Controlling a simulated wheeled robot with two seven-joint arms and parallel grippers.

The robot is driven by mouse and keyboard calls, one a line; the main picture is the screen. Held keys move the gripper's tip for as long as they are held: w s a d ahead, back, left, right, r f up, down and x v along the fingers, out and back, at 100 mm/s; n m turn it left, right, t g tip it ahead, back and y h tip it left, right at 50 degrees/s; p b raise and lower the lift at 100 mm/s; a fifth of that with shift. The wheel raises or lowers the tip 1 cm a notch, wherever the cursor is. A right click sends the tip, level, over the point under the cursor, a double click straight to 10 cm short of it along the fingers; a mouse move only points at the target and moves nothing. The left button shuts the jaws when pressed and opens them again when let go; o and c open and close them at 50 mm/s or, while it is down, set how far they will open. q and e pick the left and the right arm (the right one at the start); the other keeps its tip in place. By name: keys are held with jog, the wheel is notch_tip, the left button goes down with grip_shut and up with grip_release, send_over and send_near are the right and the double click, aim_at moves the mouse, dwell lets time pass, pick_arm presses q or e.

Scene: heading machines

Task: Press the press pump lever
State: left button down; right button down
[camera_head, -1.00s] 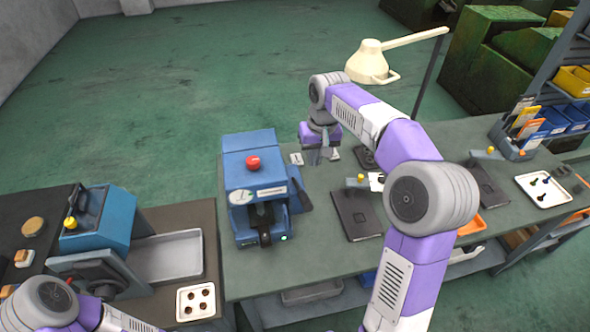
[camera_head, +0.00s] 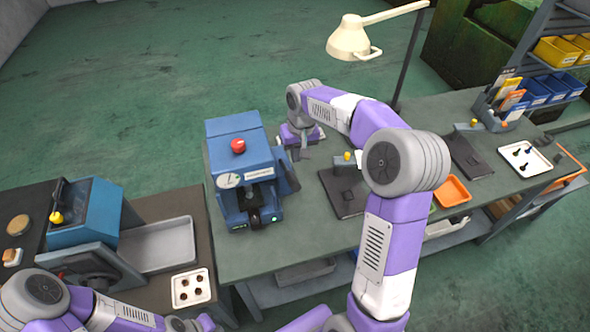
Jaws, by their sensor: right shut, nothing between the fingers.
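My right gripper (camera_head: 300,151) is shut and empty, just behind and to the right of the pump, apart from the lever in this view. My left arm (camera_head: 115,312) shows at the bottom left, but its gripper is not in view.
A second blue machine (camera_head: 90,215) with a yellow knob stands on the left bench, beside a grey tray (camera_head: 158,245) and a small white tray (camera_head: 191,288). A lamp (camera_head: 350,40) rises behind the table. Dark plates and an orange tray (camera_head: 452,191) lie to the right.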

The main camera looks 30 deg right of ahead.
aim_at(294, 178)
jog(key=f, duration=0.4)
jog(key=shift+s+a, duration=0.35)
jog(key=shift+a, duration=0.05)
pick_arm(q)
jog(key=shift+r, duration=0.1)
pick_arm(e)
jog(key=shift+s+a+f, duration=0.2)
jog(key=shift+s+f, duration=0.05)
jog(key=shift+f, duration=0.35)
